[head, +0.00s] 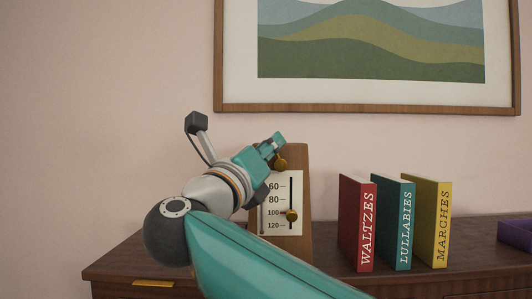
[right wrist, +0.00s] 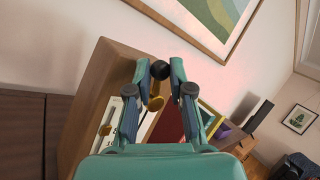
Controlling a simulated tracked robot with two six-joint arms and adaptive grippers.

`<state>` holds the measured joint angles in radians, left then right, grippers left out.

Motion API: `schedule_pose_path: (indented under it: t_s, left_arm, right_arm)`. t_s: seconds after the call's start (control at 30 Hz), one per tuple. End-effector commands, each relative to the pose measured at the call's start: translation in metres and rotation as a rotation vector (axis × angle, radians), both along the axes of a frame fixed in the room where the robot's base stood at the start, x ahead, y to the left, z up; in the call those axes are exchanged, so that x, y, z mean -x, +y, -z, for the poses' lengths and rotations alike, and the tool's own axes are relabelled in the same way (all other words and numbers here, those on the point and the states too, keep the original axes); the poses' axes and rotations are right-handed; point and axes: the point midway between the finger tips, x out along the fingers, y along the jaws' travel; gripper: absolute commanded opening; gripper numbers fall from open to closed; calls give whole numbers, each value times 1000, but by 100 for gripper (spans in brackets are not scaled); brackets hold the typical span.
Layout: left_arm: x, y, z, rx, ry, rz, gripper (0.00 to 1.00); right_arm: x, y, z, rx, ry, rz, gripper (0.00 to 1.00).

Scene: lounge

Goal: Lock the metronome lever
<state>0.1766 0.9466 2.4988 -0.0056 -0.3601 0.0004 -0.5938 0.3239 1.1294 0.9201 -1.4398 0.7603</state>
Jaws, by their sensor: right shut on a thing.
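The wooden metronome (head: 297,158) stands on the dark cabinet, its upper left partly hidden behind my right gripper (head: 277,141). Its white scale plate (head: 270,232) is marked 60 to 120, and a brass slider (head: 291,216) sits near 100. A brass knob (head: 280,163) shows just below my gripper. In the right wrist view, my right gripper (right wrist: 160,72) is shut on a black ball knob (right wrist: 160,69), with one finger on each side. The wooden body (right wrist: 95,88) is to the left. My left gripper is not in view.
Red (head: 356,223), teal (head: 393,223) and yellow (head: 429,222) books stand upright to the right of the metronome. A purple box (head: 515,236) is at the far right. A framed picture (head: 370,105) hangs above. The cabinet top (head: 130,260) is clear at the left.

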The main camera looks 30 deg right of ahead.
Motion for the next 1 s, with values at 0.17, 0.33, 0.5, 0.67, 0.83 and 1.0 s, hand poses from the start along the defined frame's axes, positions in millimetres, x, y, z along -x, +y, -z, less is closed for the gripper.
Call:
schedule_pose_path:
  t_s: [0.17, 0.33, 0.5, 0.67, 0.83, 1.0]
  left_arm:
    - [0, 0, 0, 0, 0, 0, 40]
    - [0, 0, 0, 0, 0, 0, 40]
    - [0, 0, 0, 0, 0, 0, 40]
    - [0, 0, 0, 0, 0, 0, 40]
    - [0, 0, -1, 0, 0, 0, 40]
    - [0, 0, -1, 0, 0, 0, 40]
  right_arm:
    - [-2, 3, 1, 5, 4, -7, 0]
    - [-2, 3, 1, 5, 4, -7, 36]
    - [-2, 2, 1, 2, 3, -5, 46]
    - [-1, 2, 1, 1, 2, -4, 46]
    - [2, 8, 4, 1, 3, -6, 46]
    - [14, 28, 12, 4, 3, -8, 46]
